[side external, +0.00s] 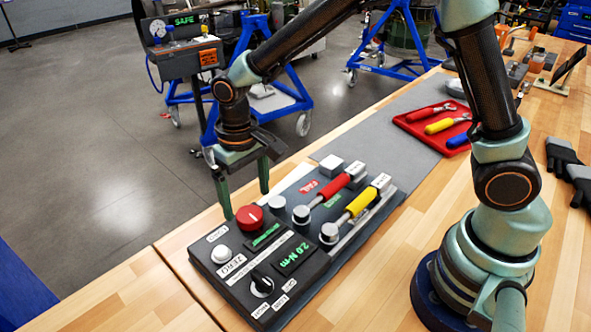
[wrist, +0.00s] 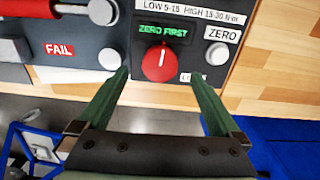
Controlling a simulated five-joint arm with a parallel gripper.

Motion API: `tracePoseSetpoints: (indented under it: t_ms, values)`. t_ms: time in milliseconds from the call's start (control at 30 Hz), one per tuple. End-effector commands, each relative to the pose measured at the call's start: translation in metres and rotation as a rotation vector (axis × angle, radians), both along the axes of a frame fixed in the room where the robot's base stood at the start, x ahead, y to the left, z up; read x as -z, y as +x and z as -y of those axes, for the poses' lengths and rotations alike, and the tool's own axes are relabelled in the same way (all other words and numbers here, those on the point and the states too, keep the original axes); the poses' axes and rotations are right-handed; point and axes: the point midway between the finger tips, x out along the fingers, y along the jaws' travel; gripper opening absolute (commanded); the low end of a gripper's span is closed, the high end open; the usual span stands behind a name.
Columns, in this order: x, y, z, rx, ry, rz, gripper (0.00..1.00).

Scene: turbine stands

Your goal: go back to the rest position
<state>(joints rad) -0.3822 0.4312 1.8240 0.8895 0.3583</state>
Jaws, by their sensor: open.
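My gripper (side external: 246,204) is open and empty, pointing down at the far edge of the dark test console (side external: 222,278). A red round knob (side external: 250,218) on the console is close to the fingertips. In the wrist view, my gripper (wrist: 157,76) has its two green fingers spread, with the red knob (wrist: 162,63) between and just beyond the tips. No contact shows; the exact height gap is hard to tell.
A red-handled wrench (side external: 334,188) and a yellow-handled wrench (side external: 361,203) lie on the console.

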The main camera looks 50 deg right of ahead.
Motion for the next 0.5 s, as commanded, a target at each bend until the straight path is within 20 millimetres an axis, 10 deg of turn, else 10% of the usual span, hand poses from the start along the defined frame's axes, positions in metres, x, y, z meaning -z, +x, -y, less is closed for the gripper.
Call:
tracePoseSetpoints:
  t_ms: [333, 500]
  values:
    - [-0.006, 0.000, 0.003, 0.002, 0.004, 0.010, 1.00]
    - [-0.039, -0.003, 0.026, 0.009, 0.025, 0.070, 1.00]
